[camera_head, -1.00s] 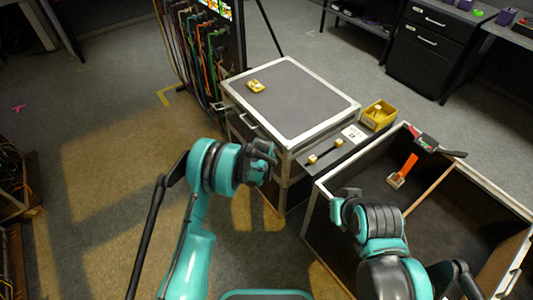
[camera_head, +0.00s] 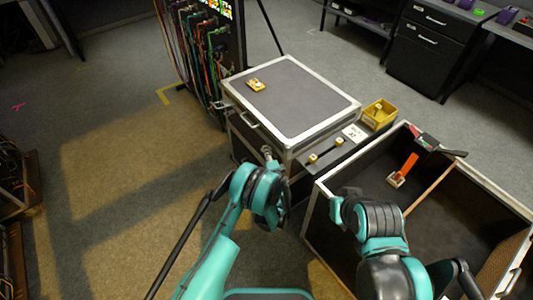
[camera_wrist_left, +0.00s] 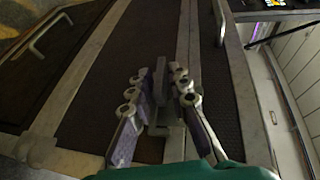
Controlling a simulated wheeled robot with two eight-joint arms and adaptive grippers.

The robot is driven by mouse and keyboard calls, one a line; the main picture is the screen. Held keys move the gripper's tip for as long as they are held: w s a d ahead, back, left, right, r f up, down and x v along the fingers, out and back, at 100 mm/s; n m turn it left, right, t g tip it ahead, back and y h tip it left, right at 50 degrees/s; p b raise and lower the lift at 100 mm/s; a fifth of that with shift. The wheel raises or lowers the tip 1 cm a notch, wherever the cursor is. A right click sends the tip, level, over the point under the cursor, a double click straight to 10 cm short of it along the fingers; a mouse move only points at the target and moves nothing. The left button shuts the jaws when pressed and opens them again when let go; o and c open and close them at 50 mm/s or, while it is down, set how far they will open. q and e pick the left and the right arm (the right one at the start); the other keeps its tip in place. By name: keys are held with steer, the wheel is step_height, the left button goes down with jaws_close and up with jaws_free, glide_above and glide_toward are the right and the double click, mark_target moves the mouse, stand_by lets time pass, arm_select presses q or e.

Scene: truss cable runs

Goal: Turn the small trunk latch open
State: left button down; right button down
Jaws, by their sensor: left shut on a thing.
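The small trunk (camera_head: 292,97) is a dark case with silver edges, its lid closed. My left gripper (camera_head: 268,153) is at the trunk's front face, just below the lid edge. In the left wrist view my left gripper (camera_wrist_left: 160,88) has its two fingers on either side of a grey upright latch tab (camera_wrist_left: 160,75), shut on it. The latch is mostly hidden by my gripper in the head view. My right gripper (camera_head: 342,208) is over the near left edge of the open trunk; its fingers are too unclear to tell their state.
A large open trunk (camera_head: 316,222) stands at the right, with an orange-handled tool inside. A yellow bin (camera_head: 379,114) and a white card (camera_head: 354,133) sit beside the small trunk. A yellow item (camera_head: 256,85) lies on its lid. A cable rack (camera_head: 208,50) stands behind left.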

arm_select(q)
steer(key=shift+r+t, duration=0.15)
steer(key=shift+t, duration=0.45)
steer(key=c, duration=1.7)
jaws_free()
steer(key=shift+r, duration=0.1)
